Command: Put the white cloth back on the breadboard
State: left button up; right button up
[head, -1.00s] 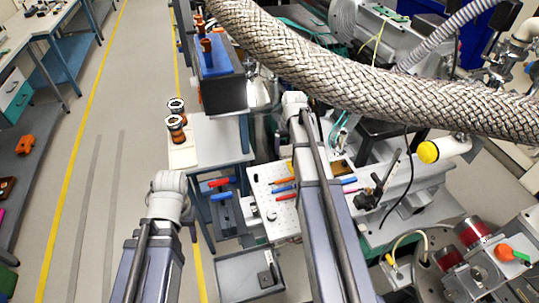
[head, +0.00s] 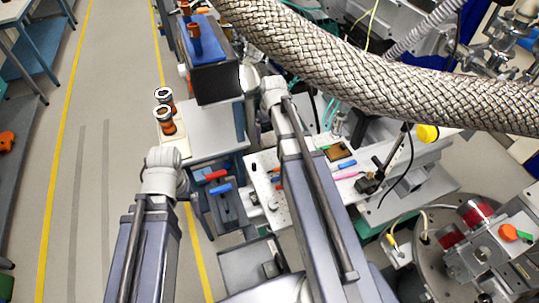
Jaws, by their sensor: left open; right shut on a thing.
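The breadboard (head: 262,163) is a pale plate with small holes, in the middle of the head view. My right arm crosses in front of it and hides part of it. I cannot make out the white cloth anywhere in the view. My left arm rises at the lower left and my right arm rises at the centre. Only their links and joints show. Neither gripper's fingers can be seen.
A red-handled tool (head: 216,175) and a blue-handled tool (head: 220,189) lie left of the breadboard. A thick braided hose (head: 390,85) spans the upper right. The floor at left is clear.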

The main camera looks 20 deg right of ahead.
aim_at(269, 157)
jog(key=shift+f+b, duration=4.35)
jog(key=shift+f, duration=0.3)
jog(key=shift+f, duration=0.2)
jog(key=o, duration=0.9)
jog(key=shift+o, duration=0.2)
jog(key=shift+r, duration=0.1)
jog(key=r+p, duration=0.4)
jog(key=s+r+p, duration=0.1)
jog(key=r+p, duration=0.7)
jog(key=shift+s, duration=0.3)
jog(key=shift+f, duration=0.1)
jog(key=f+b, duration=0.4)
jog(key=w+f+b, duration=0.1)
jog(key=f+b, duration=0.7)
jog(key=shift+w, duration=0.25)
